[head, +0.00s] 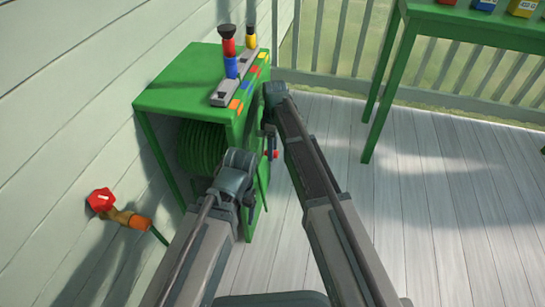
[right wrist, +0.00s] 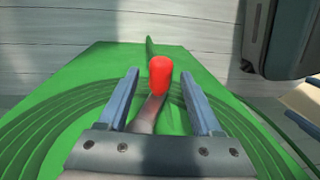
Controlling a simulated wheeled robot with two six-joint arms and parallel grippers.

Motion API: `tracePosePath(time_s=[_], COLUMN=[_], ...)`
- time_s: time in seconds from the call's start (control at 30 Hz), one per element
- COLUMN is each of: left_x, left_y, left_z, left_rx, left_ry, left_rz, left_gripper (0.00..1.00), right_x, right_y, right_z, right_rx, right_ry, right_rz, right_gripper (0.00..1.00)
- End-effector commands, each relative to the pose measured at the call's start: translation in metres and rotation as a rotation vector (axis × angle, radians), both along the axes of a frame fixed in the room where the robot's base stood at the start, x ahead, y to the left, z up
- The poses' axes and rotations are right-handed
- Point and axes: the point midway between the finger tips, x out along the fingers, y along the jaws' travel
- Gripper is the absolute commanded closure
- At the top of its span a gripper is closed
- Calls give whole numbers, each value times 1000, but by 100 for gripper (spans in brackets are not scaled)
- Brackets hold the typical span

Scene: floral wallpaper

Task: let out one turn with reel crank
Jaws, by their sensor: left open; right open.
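The hose reel (head: 196,150) is a coil of green hose in a green stand (head: 172,98) against the wall. The crank's red knob (head: 275,154) shows small on the stand's right side. In the right wrist view the red knob (right wrist: 160,75) stands on a grey-brown crank arm (right wrist: 147,113). My right gripper (head: 269,132) is open, its blue-grey fingers on either side of the crank, with gaps to the knob. The knob appears between and slightly beyond the fingertips. My left gripper (head: 249,200) is open, low beside the stand; its fingers are mostly hidden by its wrist.
A grey rack (head: 234,90) with coloured nozzles sits on the stand. A red-handled tap (head: 101,200) juts from the left wall. A green table (head: 470,25) stands at the upper right before a railing. The plank floor (head: 430,215) on the right is clear.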

Motion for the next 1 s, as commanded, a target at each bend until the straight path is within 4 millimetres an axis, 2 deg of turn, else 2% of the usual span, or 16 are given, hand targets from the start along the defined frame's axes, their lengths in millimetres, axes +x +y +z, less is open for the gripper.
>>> tracePosePath(time_s=[0.07,0.37,0.73,1.0], left_x=[0,0,0,0], left_y=[0,0,0,0], left_z=[-7,-7,-7,-7], left_rx=[0,0,0,0], left_ry=[0,0,0,0], left_rz=[1,2,2,2], left_gripper=[24,24,24,24], right_x=[-1,-1,-1,-1], right_y=[0,0,0,0], right_z=[-7,-7,-7,-7], right_rx=[0,0,0,0], right_ry=[0,0,0,0], right_rz=[0,0,0,0], right_gripper=[34,34,100,100])
